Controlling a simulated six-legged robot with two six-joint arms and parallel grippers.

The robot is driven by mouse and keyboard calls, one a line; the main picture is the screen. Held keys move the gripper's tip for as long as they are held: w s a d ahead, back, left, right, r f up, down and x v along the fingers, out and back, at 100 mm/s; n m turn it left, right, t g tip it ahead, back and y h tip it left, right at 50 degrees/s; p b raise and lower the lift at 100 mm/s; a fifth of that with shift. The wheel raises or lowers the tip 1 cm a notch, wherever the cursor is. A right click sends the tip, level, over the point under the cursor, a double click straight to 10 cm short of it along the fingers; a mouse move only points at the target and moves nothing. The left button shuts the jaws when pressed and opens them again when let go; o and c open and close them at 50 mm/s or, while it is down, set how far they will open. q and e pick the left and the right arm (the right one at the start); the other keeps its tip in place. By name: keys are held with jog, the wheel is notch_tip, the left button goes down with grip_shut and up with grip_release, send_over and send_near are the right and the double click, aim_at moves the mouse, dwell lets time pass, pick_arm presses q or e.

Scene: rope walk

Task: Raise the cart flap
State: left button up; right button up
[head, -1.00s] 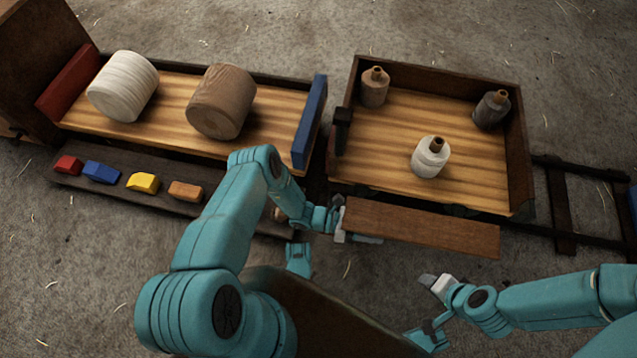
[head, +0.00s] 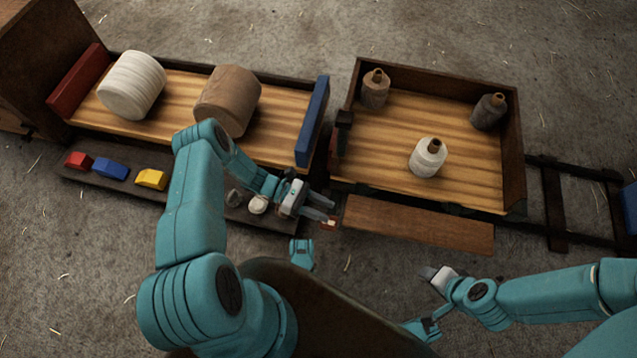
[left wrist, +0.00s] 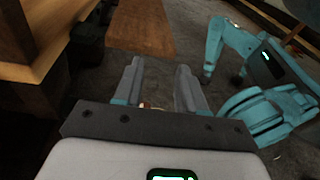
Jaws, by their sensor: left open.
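The cart flap (head: 418,225) is a plain brown board along the near side of the right-hand cart (head: 516,190). It is down, outside the cart's near edge, leaving that side open. My left gripper (head: 328,216) is open beside the flap's left end, with a small gap between. The left wrist view shows its two fingers (left wrist: 160,80) spread, with the flap (left wrist: 142,28) beyond them. A small red-orange piece shows by the fingertips; I cannot tell what it is. My right gripper (head: 436,276) is low, in front of the flap, and its jaws are unclear.
Three bottles stand in the cart: brown (head: 375,90), dark (head: 488,112) and white (head: 428,157). A left cart carries a white roll (head: 132,85), a brown roll (head: 228,100) and a blue end board (head: 312,122). Coloured blocks (head: 110,169) lie on its near ledge.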

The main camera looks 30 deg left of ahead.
pick_arm(q)
jog(key=s+d+r+m+g+y+p, duration=0.1)
jog(key=s+r+m+g+y+p, duration=0.1)
jog(key=r+p, duration=0.8)
jog(key=s+d+r+m+g+y+p, duration=0.2)
jog(key=s+r+m+y+p, duration=0.2)
jog(key=r+p, duration=0.6)
jog(key=s+d+r+m+g+y+p, duration=0.1)
jog(key=s+d+r+m+y+p, duration=0.1)
jog(key=r+m+p, duration=0.4)
notch_tip(320, 180, up, 6)
jog(key=s+y+p, duration=0.1)
jog(key=p, duration=0.3)
jog(key=shift+s+r+g+y+p, duration=0.25)
jog(key=shift+g+y+p, duration=0.05)
jog(key=shift+g+y, duration=0.1)
